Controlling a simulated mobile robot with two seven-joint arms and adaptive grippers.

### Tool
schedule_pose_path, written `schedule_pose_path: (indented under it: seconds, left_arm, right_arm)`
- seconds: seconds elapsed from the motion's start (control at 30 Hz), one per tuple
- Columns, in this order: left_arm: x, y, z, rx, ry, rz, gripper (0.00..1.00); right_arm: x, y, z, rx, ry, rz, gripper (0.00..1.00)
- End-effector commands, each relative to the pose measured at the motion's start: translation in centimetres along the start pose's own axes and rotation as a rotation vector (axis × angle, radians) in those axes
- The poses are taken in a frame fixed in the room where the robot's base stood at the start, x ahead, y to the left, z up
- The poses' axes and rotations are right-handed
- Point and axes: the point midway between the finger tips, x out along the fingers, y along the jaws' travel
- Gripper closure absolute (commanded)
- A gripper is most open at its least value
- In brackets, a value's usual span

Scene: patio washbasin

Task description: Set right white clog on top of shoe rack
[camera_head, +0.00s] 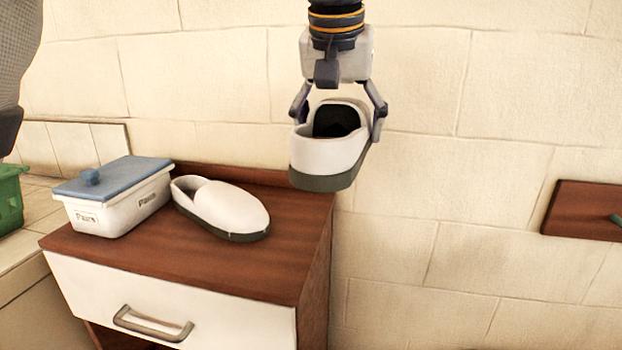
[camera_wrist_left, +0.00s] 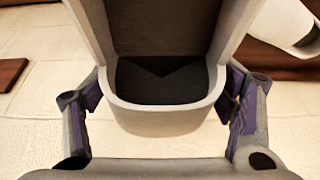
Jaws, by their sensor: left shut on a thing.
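A white clog with a grey sole (camera_head: 325,155) hangs in my left gripper (camera_head: 341,125), which is shut on its heel end with one finger on each side. The clog is in the air over the right rear edge of the shoe rack. The held clog also fills the middle of the left wrist view (camera_wrist_left: 160,118), between the two fingers (camera_wrist_left: 160,105). A second white clog (camera_head: 225,207) lies on the brown top of the shoe rack (camera_head: 200,262); part of it shows at the upper right of the left wrist view (camera_wrist_left: 285,18). My right gripper is not in view.
A white box with a blue lid (camera_head: 115,195) stands on the rack top, left of the lying clog. The rack has a white drawer front with a handle (camera_head: 153,323). The top is bare right of that clog. A green basket (camera_head: 10,198) is at far left; a brown wall board (camera_head: 585,210) at right.

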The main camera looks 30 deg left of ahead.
Motion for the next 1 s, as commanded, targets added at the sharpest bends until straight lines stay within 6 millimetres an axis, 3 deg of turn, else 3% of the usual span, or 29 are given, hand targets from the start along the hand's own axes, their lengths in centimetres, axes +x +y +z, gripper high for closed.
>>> schedule_pose_path:
  seconds: [0.07,0.3,0.4,0.67,0.8,1.0]
  left_arm:
    - [0.6,-1.6,-0.6,-0.006,0.006,0.003,0.62]
    - [5.9,-7.9,-2.8,-0.005,-0.002,0.002,0.62]
    - [8.1,-9.2,-2.8,-0.003,-0.001,0.002,0.62]
    - [12.1,-11.8,-2.8,-0.004,-0.002,0.0,0.62]
    - [14.0,-11.6,-1.9,-0.001,0.004,0.002,0.62]
    - [14.3,-11.6,-1.8,-0.002,0.007,0.002,0.62]
  right_arm:
    - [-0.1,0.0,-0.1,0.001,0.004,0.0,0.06]
    - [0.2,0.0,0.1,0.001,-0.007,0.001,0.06]
    - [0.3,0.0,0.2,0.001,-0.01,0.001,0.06]
    - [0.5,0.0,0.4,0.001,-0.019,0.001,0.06]
    - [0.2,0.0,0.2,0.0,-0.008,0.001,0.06]
    - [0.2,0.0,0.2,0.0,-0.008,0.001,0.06]
